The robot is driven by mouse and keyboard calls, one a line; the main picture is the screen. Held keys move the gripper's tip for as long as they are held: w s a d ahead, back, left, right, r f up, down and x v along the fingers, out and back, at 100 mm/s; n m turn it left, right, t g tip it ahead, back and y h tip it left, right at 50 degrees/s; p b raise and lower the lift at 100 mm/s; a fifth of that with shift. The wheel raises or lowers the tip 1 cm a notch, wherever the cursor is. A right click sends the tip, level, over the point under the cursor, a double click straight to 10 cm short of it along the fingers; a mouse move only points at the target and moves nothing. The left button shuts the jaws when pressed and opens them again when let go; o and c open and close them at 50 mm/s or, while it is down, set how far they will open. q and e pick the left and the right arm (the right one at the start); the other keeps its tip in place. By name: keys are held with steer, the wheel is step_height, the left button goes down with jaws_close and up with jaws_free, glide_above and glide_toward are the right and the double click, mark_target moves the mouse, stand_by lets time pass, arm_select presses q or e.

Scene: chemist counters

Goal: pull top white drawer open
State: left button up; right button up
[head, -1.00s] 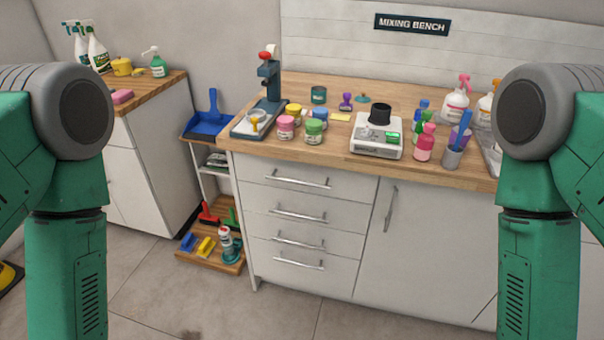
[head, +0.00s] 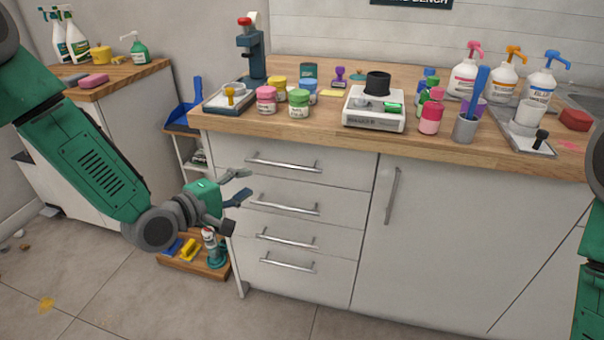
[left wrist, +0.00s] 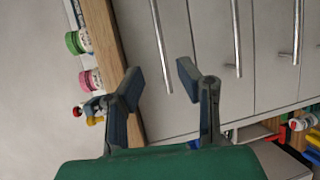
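The top white drawer (head: 318,182) is the uppermost of several in the white cabinet, just under the wooden counter, and looks shut. Its silver bar handle (head: 283,163) runs across its front. My left gripper (head: 245,184) is open and empty, to the left of the handle and apart from it. In the left wrist view, which is turned sideways, the open fingers of my left gripper (left wrist: 157,80) point toward the drawer fronts, and the top handle (left wrist: 160,45) shows beyond and between them. My right gripper is out of view; only part of my right arm shows at the right edge.
The wooden counter (head: 330,133) holds jars, a white scale (head: 374,109), bottles and a dark press (head: 251,52). Lower drawers and a cupboard door (head: 460,220) are below. A low shelf with a blue dustpan (head: 188,108) stands left of the cabinet. Floor in front is clear.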

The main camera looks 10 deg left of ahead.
mark_target(283, 166)
arm_select(q)
steer(key=b+x, duration=0.2)
steer(key=x, duration=1.1)
steer(key=shift+w+d+f+b, duration=0.1)
steer(key=shift+w+f+b, duration=0.15)
steer(key=shift+b, duration=0.1)
jaws_close()
